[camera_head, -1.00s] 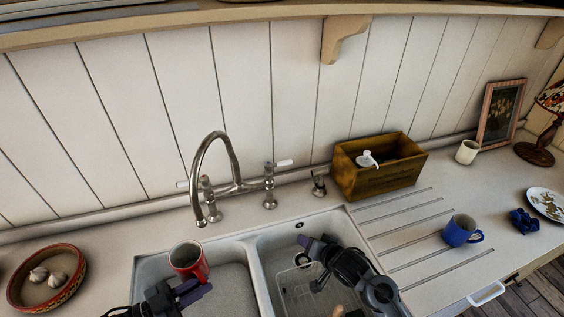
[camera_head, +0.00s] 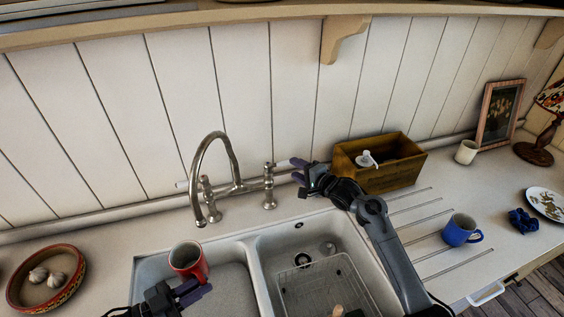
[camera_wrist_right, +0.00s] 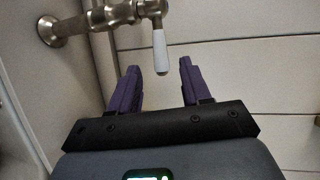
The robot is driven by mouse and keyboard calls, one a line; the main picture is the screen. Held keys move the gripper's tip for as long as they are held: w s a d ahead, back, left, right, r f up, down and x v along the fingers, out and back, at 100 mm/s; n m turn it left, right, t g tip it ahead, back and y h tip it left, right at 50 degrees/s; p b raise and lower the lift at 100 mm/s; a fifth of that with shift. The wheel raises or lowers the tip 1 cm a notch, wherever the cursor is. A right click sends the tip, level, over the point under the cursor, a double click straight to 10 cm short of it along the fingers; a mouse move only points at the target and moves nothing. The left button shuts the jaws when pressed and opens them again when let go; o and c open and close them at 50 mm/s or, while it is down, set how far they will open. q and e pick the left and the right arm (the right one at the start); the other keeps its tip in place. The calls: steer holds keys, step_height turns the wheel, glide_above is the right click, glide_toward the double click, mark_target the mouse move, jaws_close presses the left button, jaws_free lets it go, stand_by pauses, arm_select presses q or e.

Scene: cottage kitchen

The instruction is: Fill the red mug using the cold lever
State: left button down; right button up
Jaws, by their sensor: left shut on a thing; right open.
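The red mug (camera_head: 188,262) is upright above the left sink basin, below and slightly left of the spout of the faucet (camera_head: 214,152). My left gripper (camera_head: 186,291) is shut on the red mug. My right gripper (camera_head: 297,172) is open beside the right-hand lever (camera_head: 284,164) of the faucet. The other lever (camera_head: 183,184) is at the faucet's left. No water shows at the spout.
A wooden box (camera_head: 392,172) with a white pump top stands just right of my right gripper. A blue mug (camera_head: 459,231) is on the draining board. A wire rack (camera_head: 318,285) lies in the right basin. A bowl of garlic (camera_head: 45,278) is at the left.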

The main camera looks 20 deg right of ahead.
mark_target(287, 164)
steer(key=shift+x, duration=4.15)
jaws_close()
